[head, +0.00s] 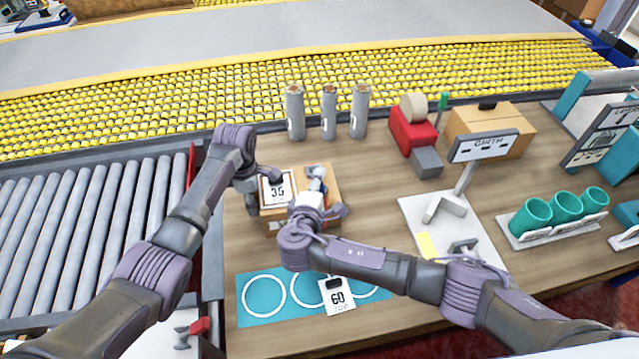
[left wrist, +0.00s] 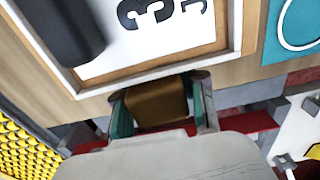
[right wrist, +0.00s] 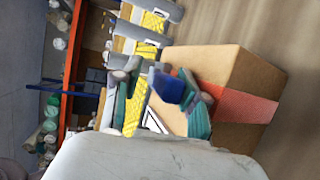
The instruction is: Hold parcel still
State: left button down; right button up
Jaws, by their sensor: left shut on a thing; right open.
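The parcel is a cardboard box with a reddish band, in the middle of the bench (head: 332,178); the right wrist view shows it closer (right wrist: 212,68). A framed card marked 35 (head: 278,188) lies against its left part; it fills the top of the left wrist view (left wrist: 150,30). My left gripper (head: 253,200) is at the card's left edge. Its fingers are shut on a brown block (left wrist: 158,104); I cannot tell whether this is part of the parcel. My right gripper (right wrist: 162,105) is open beside the parcel, with a blue piece (right wrist: 168,88) between its fingers.
A blue mat with white rings (head: 245,312) and a card marked 60 (head: 337,296) lie in front. Three grey rolls (head: 328,112), a red tape dispenser (head: 412,132) and a box (head: 490,128) stand behind. A GIRTH sign (head: 484,146) and teal cups (head: 530,217) are right.

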jog(key=shift+w+r+g, duration=0.35)
jog(key=shift+r+g, duration=0.4)
jog(key=shift+g, duration=0.15)
jog(key=r+g, duration=0.1)
jog(key=w+r+n+g, duration=0.1)
jog(key=g, duration=0.1)
jog(key=shift+w+a, duration=0.15)
jog(key=shift+w, duration=0.05)
jog(key=g, duration=0.1)
jog(key=w+r+n+g, duration=0.1)
jog(key=g, duration=0.1)
jog(key=shift+w+a, duration=0.15)
jog(key=shift+w, duration=0.05)
jog(key=shift+w+a+r+n+g, duration=0.15)
jog(key=shift+w+g, duration=0.25)
jog(key=shift+g, duration=0.35)
jog(key=shift+w+d+r+n+g, duration=0.1)
jog(key=shift+w+n+g, duration=0.2)
jog(key=shift+g, duration=0.4)
jog(key=shift+w+a+r+n+g, duration=0.1)
jog(key=shift+w+g, duration=0.35)
jog(key=shift+g, duration=0.3)
jog(key=v, duration=1.1)
jog(key=w+a+f+m+t+y, duration=0.2)
jog(key=w+a+m+y, duration=0.4)
jog(key=m+y, duration=0.5)
jog(key=shift+a+f+t+y, duration=0.35)
jog(key=shift+a+t+y, duration=0.25)
jog(key=shift+a+y, duration=0.5)
